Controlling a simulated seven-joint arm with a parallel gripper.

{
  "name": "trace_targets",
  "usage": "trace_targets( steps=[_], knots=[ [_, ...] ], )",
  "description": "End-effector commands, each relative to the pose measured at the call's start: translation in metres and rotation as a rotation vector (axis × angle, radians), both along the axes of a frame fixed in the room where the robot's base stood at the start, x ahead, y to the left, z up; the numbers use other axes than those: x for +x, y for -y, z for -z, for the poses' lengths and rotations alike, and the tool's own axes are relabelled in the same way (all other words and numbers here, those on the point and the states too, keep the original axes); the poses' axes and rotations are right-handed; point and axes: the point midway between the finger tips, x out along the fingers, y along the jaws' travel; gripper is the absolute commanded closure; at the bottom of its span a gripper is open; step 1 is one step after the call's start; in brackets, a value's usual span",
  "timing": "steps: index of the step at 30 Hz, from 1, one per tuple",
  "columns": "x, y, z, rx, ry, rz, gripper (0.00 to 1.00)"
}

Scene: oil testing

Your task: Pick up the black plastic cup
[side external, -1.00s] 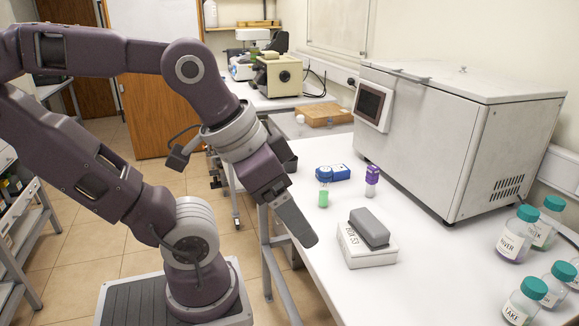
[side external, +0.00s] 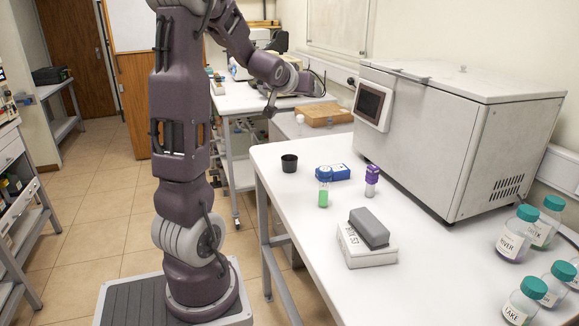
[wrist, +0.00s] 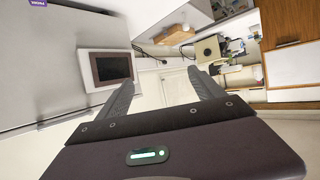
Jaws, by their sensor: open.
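The black plastic cup (side external: 289,163) stands upright near the left edge of the white table, left of the blue box, in the side external view. It does not show in the wrist view. My gripper (wrist: 163,82) is open and its two fingers are spread with nothing between them. In the side external view my arm reaches up out of the frame and comes back toward the rear bench, well above and behind the cup. The fingers are hard to make out there.
A green vial (side external: 323,192), a blue box (side external: 341,172) and a purple-capped vial (side external: 372,181) stand right of the cup. A grey-topped white box (side external: 368,250), a large white machine (side external: 450,130) and several teal-capped bottles (side external: 516,235) occupy the right. The table's front left is clear.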

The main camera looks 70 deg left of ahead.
Motion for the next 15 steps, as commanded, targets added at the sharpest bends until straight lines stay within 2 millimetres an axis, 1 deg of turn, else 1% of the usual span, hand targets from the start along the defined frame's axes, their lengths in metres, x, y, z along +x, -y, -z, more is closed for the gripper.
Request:
trace_targets(
  steps=[1, 2, 3, 4, 5, 6, 8, 9, 11, 12, 15],
  knots=[
    [-0.012, -0.033, 0.010, 0.027, 0.018, -0.045, 0.22],
    [-0.020, -0.051, 0.014, 0.049, 0.034, -0.064, 0.22],
    [-0.030, -0.074, 0.020, 0.075, 0.054, -0.085, 0.22],
    [-0.032, -0.079, 0.032, 0.080, 0.061, -0.086, 0.22],
    [-0.029, -0.074, 0.049, 0.074, 0.058, -0.079, 0.22],
    [-0.029, -0.073, 0.071, 0.071, 0.056, -0.079, 0.22],
    [-0.029, -0.072, 0.102, 0.072, 0.055, -0.079, 0.22],
    [-0.029, -0.072, 0.123, 0.072, 0.054, -0.079, 0.22],
    [-0.030, -0.072, 0.154, 0.073, 0.055, -0.079, 0.22],
    [-0.030, -0.072, 0.173, 0.074, 0.055, -0.079, 0.22],
    [-0.030, -0.072, 0.216, 0.077, 0.057, -0.078, 0.22]
  ],
)
